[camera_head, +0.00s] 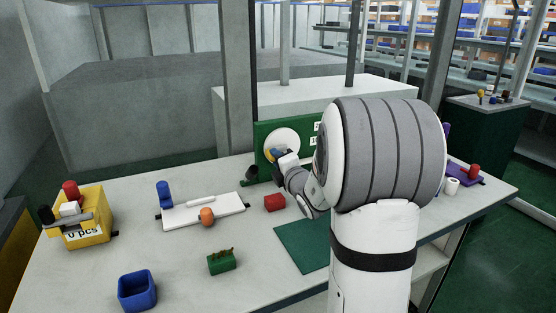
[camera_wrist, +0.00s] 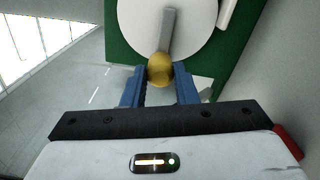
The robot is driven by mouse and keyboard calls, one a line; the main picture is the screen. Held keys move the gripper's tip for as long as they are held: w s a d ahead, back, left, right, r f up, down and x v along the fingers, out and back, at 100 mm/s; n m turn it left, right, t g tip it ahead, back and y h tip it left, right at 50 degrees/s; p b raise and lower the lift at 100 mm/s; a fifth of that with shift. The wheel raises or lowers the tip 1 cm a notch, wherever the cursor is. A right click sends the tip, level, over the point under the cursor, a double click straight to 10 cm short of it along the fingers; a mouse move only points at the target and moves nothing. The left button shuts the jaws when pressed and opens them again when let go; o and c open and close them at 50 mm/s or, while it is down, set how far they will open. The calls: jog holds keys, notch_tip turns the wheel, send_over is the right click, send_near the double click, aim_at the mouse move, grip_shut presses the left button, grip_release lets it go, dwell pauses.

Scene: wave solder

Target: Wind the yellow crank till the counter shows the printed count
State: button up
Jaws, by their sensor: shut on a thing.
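The yellow crank knob (camera_wrist: 160,68) sits at the end of a grey crank arm (camera_wrist: 169,30) on a white disc (camera_wrist: 195,22). The disc is mounted on an upright green panel (camera_head: 266,134). My gripper (camera_wrist: 160,78), with blue fingers, is shut on the yellow knob. In the wrist view the crank arm runs upward from the knob. In the head view my gripper (camera_head: 276,155) is at the lower left of the white disc (camera_head: 284,138). White number plates (camera_head: 317,127) on the panel are mostly hidden by my arm, so I cannot read the counter or the printed count.
On the table are a red block (camera_head: 274,202), a green mat (camera_head: 300,246), a white board (camera_head: 224,209) with an orange ball (camera_head: 207,215), a green block (camera_head: 222,262), a blue bin (camera_head: 137,292) and a yellow box (camera_head: 85,217). A dark cylinder (camera_head: 251,174) stands near the panel's left.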

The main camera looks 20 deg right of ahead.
jog(key=o, duration=1)
jog(key=s, duration=0.7)
jog(key=shift+s+d+p, duration=0.15)
jog(key=shift+s+p, duration=0.25)
